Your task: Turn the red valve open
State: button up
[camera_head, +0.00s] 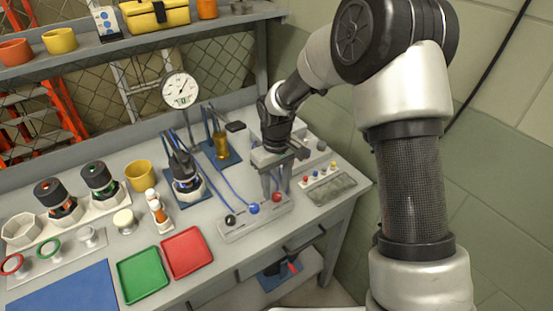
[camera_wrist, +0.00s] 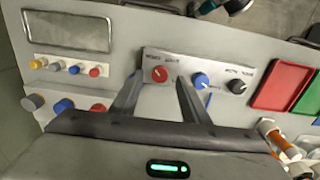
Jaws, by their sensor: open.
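The red valve (camera_head: 277,197) is a small round knob on a pale panel (camera_head: 265,217) near the bench's front edge. A blue knob (camera_head: 253,208) and a black knob (camera_head: 230,220) share the panel. In the wrist view the red valve (camera_wrist: 159,74) shows between my fingertips, just beyond them, with the blue knob (camera_wrist: 200,80) to its right. My gripper (camera_head: 275,190) points down at the panel, open and empty. My gripper's fingers (camera_wrist: 157,90) stand on either side of the valve in the picture; I cannot tell whether they reach down around it.
A box with several small coloured knobs (camera_head: 330,188) stands right of the panel. A red tray (camera_head: 187,252) and a green tray (camera_head: 143,275) lie to the left. A dial gauge (camera_head: 180,90) and a black-topped device (camera_head: 187,180) stand behind. Bare bench lies between panel and red tray.

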aim_at(278, 196)
notch_tip(278, 196, up, 15)
jog(key=shift+r, duration=0.15)
dwell(0.4)
jog(key=s+d+r+m+t+p, duration=0.3)
jog(key=s+d+r, duration=0.7)
jog(key=s+r, duration=0.25)
jog(key=s+d+r+m+t, duration=0.1)
jog(key=s+d+m, duration=0.1)
jog(key=s, duration=0.3)
jog(key=s+d+r+m+t+p, duration=0.1)
jog(key=s+d+m, duration=0.1)
jog(key=s, duration=0.4)
jog(key=shift+d+r+t, duration=0.25)
jog(key=shift+d+t, duration=0.05)
jog(key=shift+a, duration=0.1)
